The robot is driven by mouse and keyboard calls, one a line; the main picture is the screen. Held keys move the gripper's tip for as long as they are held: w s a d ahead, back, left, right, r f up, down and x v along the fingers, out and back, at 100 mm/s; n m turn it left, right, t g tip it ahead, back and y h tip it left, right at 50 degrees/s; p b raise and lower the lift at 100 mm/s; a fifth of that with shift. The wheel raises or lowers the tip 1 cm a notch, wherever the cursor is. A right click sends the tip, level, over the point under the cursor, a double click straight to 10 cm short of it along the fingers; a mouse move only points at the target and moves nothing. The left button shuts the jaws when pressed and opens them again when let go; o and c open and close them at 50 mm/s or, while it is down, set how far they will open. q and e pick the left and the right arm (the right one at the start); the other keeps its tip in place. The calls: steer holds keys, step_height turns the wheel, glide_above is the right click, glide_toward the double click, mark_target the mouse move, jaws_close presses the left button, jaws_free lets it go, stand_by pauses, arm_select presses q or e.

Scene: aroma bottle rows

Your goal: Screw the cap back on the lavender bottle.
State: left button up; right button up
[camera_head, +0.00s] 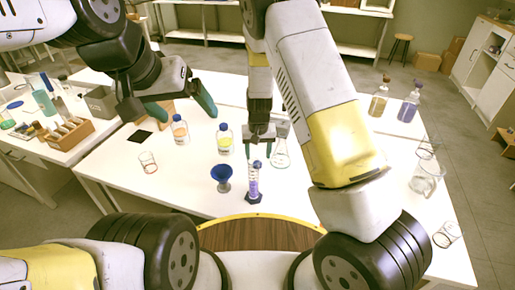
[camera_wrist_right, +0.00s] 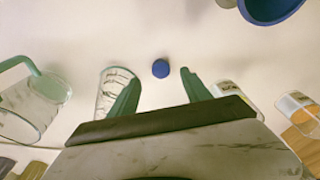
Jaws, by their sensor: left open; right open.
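A small round blue cap (camera_wrist_right: 160,68) shows in the right wrist view, just beyond the fingertips and between their lines. In the head view a blue piece (camera_head: 256,165) shows at the top of a slim vessel with purple liquid (camera_head: 254,187); I cannot tell if it sits on it or behind it. Another purple bottle (camera_head: 408,108) stands at the back right. I read no lavender label. My right gripper (camera_head: 262,140) is open and empty, pointing down near the blue piece; its fingers also show in the right wrist view (camera_wrist_right: 158,90). My left gripper (camera_head: 168,110) is open and empty.
An amber bottle (camera_head: 378,102) is at the back right. Glass beakers (camera_head: 425,178) stand at the right.

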steer(key=f, duration=0.3)
steer(key=w+f, duration=0.1)
steer(key=f, duration=0.1)
steer(key=shift+a, duration=0.1)
steer(key=shift+c, duration=0.3)
jaws_close()
step_height(320, 180, up, 10)
stand_by(0.4)
